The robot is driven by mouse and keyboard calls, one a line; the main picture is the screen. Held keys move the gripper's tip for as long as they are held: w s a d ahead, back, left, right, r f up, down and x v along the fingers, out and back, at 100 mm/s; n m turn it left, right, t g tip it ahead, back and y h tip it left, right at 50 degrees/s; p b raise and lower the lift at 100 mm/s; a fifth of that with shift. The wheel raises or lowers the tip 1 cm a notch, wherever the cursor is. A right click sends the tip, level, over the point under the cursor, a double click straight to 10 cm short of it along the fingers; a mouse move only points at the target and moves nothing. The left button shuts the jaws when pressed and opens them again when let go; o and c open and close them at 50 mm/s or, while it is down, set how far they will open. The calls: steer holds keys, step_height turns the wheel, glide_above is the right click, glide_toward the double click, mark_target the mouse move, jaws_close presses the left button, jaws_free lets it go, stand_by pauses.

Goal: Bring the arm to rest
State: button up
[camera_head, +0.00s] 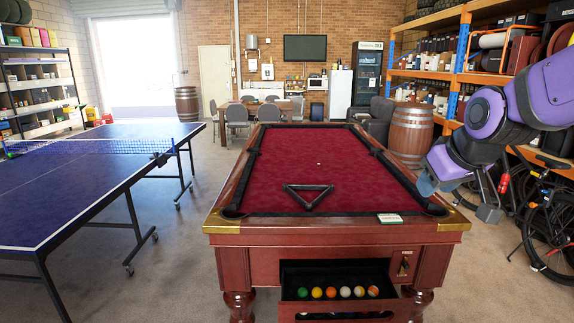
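My purple and grey arm (487,112) reaches in from the right edge and bends down toward the pool table's right side. My gripper (458,199) hangs at its end, just right of the table's near right corner. Its two grey fingers are spread apart, with nothing visible between them. From this view I cannot tell exactly how far the gripper is from the table's rail.
The pool table (320,178) stands ahead, with a black triangle (308,198) and a small white card (390,218). Several balls (331,292) sit in its front tray. Left is a table-tennis table (75,185); right are a barrel (410,135), shelving (447,80) and bicycles (550,225).

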steer(key=s+d+r+m+g, duration=0.1)
steer(key=s, duration=0.8)
steer(key=s+d+r+m, duration=0.1)
steer(key=s, duration=0.9)
steer(key=shift+s+d+r+m+g+h, duration=0.15)
steer(key=shift+s+d+m+g+h, duration=0.1)
steer(key=shift+m+g+h, duration=0.15)
steer(key=shift+w, duration=0.1)
